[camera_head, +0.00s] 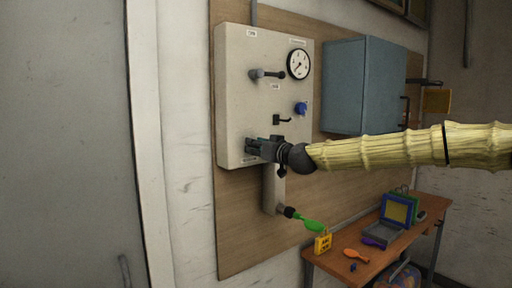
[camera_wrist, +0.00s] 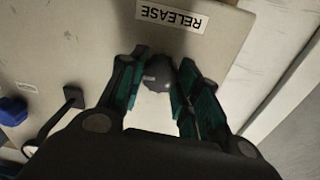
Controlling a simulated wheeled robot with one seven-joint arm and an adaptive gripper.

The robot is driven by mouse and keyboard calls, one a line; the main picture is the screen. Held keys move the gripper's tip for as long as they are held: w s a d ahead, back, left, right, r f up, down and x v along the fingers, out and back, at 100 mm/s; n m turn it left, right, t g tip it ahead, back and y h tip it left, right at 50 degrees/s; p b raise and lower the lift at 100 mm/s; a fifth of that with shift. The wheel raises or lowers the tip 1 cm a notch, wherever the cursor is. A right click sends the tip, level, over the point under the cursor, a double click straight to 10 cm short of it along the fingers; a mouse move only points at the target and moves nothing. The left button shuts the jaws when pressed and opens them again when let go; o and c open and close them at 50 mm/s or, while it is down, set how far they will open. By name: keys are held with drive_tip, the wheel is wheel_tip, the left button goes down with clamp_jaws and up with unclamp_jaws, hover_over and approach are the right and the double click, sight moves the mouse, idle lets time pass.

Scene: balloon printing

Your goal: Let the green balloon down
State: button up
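The green balloon (camera_head: 308,224) hangs limp and slim from a dark nozzle (camera_head: 289,212) below the pale machine panel (camera_head: 232,100). My gripper (camera_head: 256,147) is at the panel's lower part. In the wrist view a round dark knob (camera_wrist: 157,73) sits between my gripper's fingers (camera_wrist: 160,82), below a label reading RELEASE (camera_wrist: 171,16) that appears upside down. The knob fills the narrow gap and both fingers appear to touch its sides. In the head view the fingers hide the knob.
A black lever (camera_head: 266,74), a gauge (camera_head: 298,64) and a blue knob (camera_head: 300,108) are higher on the panel. A blue-grey cabinet (camera_head: 362,85) hangs to the right.

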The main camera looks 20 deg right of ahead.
drive_tip(key=shift+f+m+b, duration=0.1)
drive_tip(key=shift+m+b, duration=0.3)
drive_tip(key=shift+b, duration=0.4)
drive_tip(key=o, duration=1)
drive_tip(key=shift+d, duration=0.1)
drive_tip(key=shift+o, duration=0.2)
drive_tip(key=v, duration=1.2)
